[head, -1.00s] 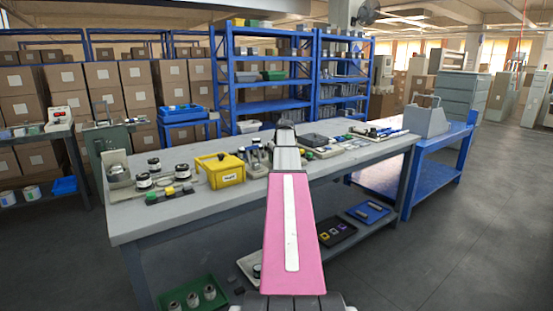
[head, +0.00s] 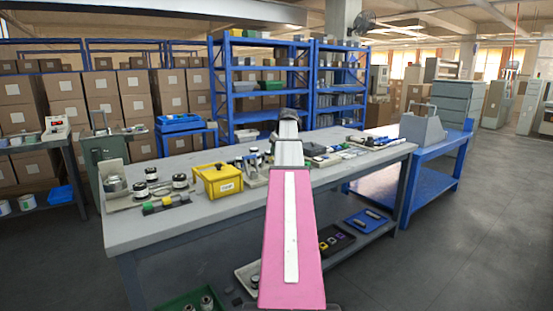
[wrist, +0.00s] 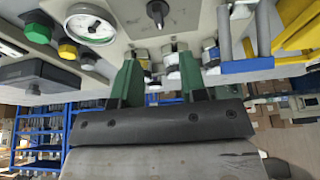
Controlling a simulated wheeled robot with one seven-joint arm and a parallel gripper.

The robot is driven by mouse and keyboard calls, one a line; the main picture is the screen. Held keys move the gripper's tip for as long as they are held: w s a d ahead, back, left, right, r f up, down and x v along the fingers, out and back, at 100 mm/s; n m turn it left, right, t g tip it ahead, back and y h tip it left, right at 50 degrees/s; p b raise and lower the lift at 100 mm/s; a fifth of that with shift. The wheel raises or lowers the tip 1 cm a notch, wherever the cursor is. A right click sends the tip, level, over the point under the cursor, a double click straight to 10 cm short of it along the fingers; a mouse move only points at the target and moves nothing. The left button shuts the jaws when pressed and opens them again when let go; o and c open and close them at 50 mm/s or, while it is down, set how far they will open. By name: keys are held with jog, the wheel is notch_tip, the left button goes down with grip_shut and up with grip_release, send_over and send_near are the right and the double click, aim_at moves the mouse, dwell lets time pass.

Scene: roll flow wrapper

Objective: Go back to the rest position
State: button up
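My gripper (wrist: 160,68) shows in the wrist view with two green fingers set apart. I see nothing held between them; small metal parts on the workbench show behind the gap. In the head view my pink arm reaches out over the grey workbench (head: 225,213), and its far end hides the fingers. The wrist view is turned over, with the bench equipment at its top and the shelving at its bottom.
A yellow box (head: 219,181), several dark jars and small tools stand on the bench. A grey handled block (head: 423,128) stands on the blue side table (head: 400,183). Blue shelving (head: 268,85) and stacked cartons stand behind. The floor at right is clear.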

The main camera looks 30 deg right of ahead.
jog(key=shift+s+r, duration=0.15)
jog(key=shift+r, duration=0.2)
dwell(0.3)
